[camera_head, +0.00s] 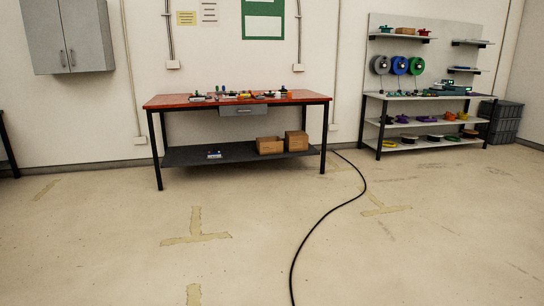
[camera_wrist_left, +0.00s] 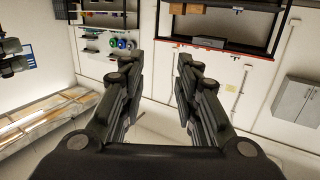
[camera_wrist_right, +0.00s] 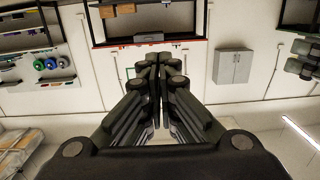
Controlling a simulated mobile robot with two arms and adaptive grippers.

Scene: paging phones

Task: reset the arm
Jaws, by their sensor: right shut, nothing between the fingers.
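My left gripper (camera_wrist_left: 158,75) shows in the left wrist view with its two fingers wide apart and nothing between them. My right gripper (camera_wrist_right: 158,70) shows in the right wrist view with its fingertips together and nothing held. Neither gripper nor arm shows in the head view. Both wrist views show the room upside down, with walls and furniture beyond the fingers. Neither gripper touches anything.
A red-topped workbench (camera_head: 165,101) stands against the back wall with small items on top. A shelving unit (camera_head: 418,97) with spools is at the right. A grey cabinet (camera_head: 68,38) hangs upper left. A black cable (camera_head: 318,226) crosses the otherwise open floor.

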